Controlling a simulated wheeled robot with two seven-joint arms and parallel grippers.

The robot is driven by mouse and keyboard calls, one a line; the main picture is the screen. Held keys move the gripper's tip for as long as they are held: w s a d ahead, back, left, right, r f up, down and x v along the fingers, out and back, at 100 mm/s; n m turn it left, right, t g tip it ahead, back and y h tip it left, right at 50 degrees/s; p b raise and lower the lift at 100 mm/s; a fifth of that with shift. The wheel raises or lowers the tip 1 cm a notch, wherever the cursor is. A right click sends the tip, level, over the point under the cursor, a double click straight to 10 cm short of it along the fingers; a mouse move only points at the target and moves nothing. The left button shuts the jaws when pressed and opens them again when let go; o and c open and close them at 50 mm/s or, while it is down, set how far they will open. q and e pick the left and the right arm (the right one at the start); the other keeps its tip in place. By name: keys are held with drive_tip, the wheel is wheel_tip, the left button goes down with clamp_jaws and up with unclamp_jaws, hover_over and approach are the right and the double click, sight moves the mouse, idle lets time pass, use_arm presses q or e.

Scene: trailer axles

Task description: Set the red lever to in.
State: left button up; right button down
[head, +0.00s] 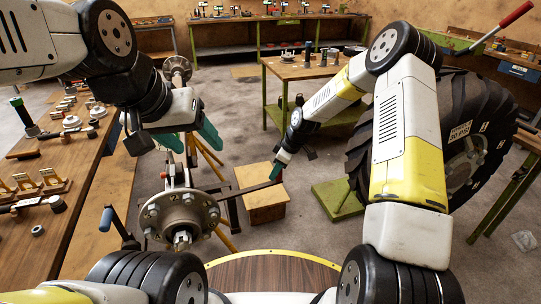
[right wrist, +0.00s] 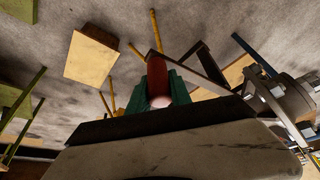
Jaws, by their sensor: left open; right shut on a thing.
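The red lever's handle (right wrist: 157,78) has a pale rounded end and sits between the green fingers of my right gripper (right wrist: 158,100). In the head view, my right gripper (head: 279,168) is at the end of a dark bar (head: 243,188) that runs left toward the axle hub (head: 180,215). The handle is mostly hidden by the fingers there. The hub is a round steel flange with studs, in front of me. My left gripper (head: 188,139) is open and empty above and behind the hub, with its green fingers apart. I cannot read any in or out marking.
A wooden box (head: 262,206) stands on the floor beyond the bar. Yellow stand legs (head: 207,153) are behind the hub. A blue-handled crank (head: 107,218) is left of the hub. A large tyre (head: 468,135) stands at right, and a bench (head: 88,185) with parts runs along the left.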

drive_tip(key=shift+s+d+m, duration=0.2)
drive_tip(key=shift+s+m, duration=0.15)
drive_tip(key=shift+s, duration=0.15)
drive_tip(key=shift+s+d+m, duration=0.2)
drive_tip(key=shift+s+m, duration=0.15)
drive_tip(key=shift+s, duration=0.15)
drive_tip(key=c, duration=1.2)
unclamp_jaws()
drive_tip(key=shift+o, duration=0.2)
drive_tip(key=v, duration=0.7)
drive_tip(key=shift+s+r, duration=0.2)
drive_tip(key=shift+r, duration=0.15)
drive_tip(key=shift+d, duration=0.15)
